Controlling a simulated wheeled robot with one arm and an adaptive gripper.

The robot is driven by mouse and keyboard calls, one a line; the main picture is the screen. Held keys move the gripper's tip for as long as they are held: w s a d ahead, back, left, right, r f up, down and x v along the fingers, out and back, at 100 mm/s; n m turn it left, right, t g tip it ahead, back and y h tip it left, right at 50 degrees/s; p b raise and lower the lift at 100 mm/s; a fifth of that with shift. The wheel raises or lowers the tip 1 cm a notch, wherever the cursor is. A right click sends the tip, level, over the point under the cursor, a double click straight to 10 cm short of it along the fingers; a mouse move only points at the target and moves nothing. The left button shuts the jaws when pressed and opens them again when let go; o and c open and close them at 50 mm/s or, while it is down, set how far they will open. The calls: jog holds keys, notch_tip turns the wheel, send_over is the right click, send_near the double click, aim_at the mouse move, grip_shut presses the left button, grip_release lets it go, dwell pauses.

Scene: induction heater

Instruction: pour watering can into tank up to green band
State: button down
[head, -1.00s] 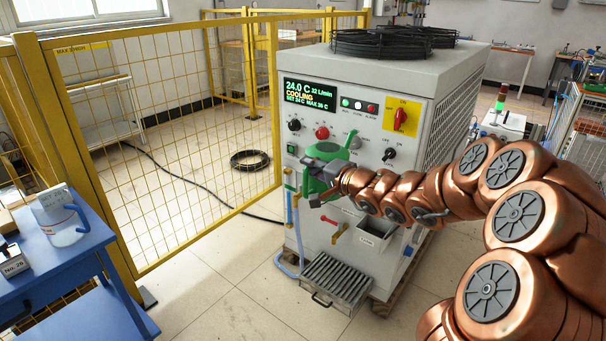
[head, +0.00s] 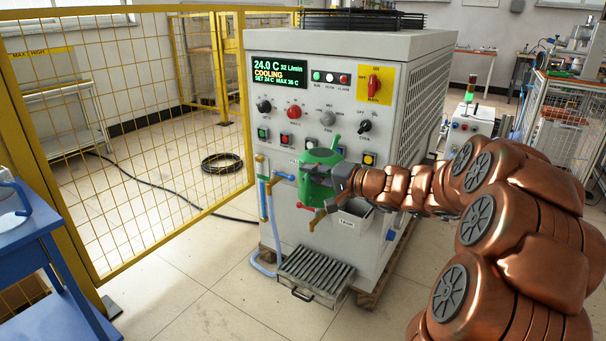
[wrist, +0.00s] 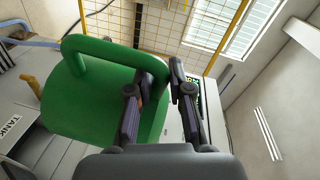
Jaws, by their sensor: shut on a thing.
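The green watering can (head: 317,180) is in front of the chiller's lower front panel. My gripper (head: 338,182) is shut on it from the right. In the wrist view the can (wrist: 85,105) fills the left side, and my gripper's dark fingers (wrist: 155,85) are at its near right edge. The tank inlet (head: 350,222) is a grey box labelled TANK, just below and to the right of the can. The TANK label also shows in the wrist view (wrist: 10,128). A blue-filled sight tube (head: 264,198) stands left of the can.
The chiller's display (head: 279,72) reads COOLING, 24.0 C. A slatted drip tray (head: 314,274) lies on the floor at its front. A yellow mesh fence (head: 130,150) stands at the left, with a blue cart (head: 40,235) before it.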

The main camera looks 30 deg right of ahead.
jog(key=s+d+f+g+y+b, duration=0.1)
jog(key=s+d+f+b, duration=0.2)
jog(key=f, duration=0.5)
jog(key=s+d+f+g+y+b, duration=0.1)
jog(key=s+d+f+b, duration=0.2)
jog(key=s+f+b, duration=0.2)
notch_tip(320, 180, down, 4)
jog(key=shift+d+r, duration=0.2)
jog(key=shift+d, duration=0.05)
dwell(0.7)
jog(key=shift+r+b, duration=0.2)
jog(key=shift+b, duration=0.1)
dwell(0.7)
jog(key=shift+d+r, duration=0.1)
jog(key=shift+r, duration=0.05)
dwell(0.3)
jog(key=shift+w+d+r+m+p, duration=0.15)
jog(key=shift+r+m+p, duration=0.15)
jog(key=shift+r+p, duration=0.65)
dwell(3.1)
